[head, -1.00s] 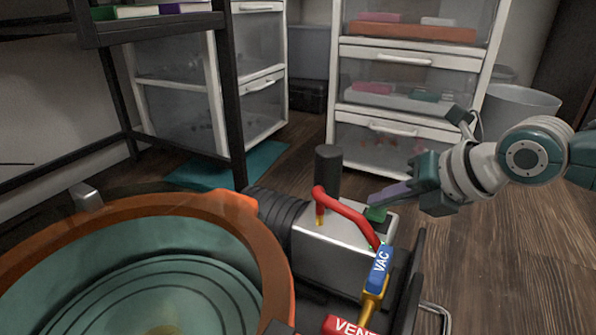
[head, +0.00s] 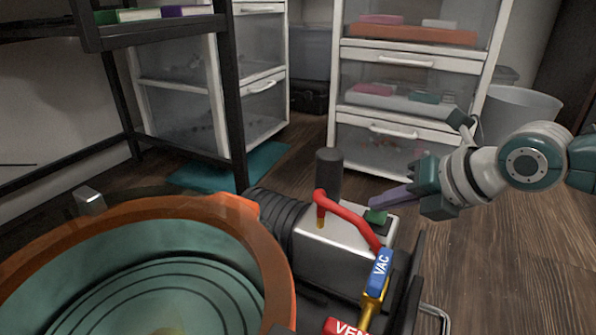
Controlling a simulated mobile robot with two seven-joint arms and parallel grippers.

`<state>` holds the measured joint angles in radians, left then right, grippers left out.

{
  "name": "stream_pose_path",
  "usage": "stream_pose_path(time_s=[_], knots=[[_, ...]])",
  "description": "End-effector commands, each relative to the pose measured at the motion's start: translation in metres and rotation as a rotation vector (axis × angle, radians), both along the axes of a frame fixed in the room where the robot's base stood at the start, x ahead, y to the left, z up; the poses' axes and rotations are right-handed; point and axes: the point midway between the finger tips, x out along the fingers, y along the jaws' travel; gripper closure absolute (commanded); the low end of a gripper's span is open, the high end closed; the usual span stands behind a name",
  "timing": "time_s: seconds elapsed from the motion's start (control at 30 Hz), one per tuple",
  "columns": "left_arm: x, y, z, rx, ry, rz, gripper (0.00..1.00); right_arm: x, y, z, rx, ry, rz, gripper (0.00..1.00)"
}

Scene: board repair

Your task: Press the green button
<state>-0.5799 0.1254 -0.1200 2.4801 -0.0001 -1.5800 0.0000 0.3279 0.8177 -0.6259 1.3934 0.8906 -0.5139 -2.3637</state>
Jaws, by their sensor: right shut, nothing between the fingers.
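The green button (head: 376,216) sits on the top right of the silver pump box (head: 340,250). My right gripper (head: 374,204) comes in from the right, with its purple-grey fingers shut and empty. In the picture its fingertips lie just above and behind the button; whether they touch it cannot be told. My left gripper is not in view.
A red hose (head: 345,212) and a dark cylinder (head: 328,172) rise from the pump. A blue VAC handle (head: 380,270) and a red VENT handle (head: 345,327) are in front. An orange-rimmed round chamber (head: 272,240) fills the lower left. Drawer units (head: 388,118) stand behind.

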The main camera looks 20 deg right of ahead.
Motion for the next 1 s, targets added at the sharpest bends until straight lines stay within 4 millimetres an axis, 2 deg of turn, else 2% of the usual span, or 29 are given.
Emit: stream_pose_path(time_s=[0.17,0.67,1.0], knots=[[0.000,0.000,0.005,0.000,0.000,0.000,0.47,0.000,0.000,0.006,0.000,-0.001,0.000,1.00],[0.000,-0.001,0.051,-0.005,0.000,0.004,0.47,0.000,0.000,0.059,0.000,-0.002,0.001,1.00],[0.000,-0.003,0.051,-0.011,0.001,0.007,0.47,0.000,0.000,0.060,0.000,-0.001,0.000,1.00]])
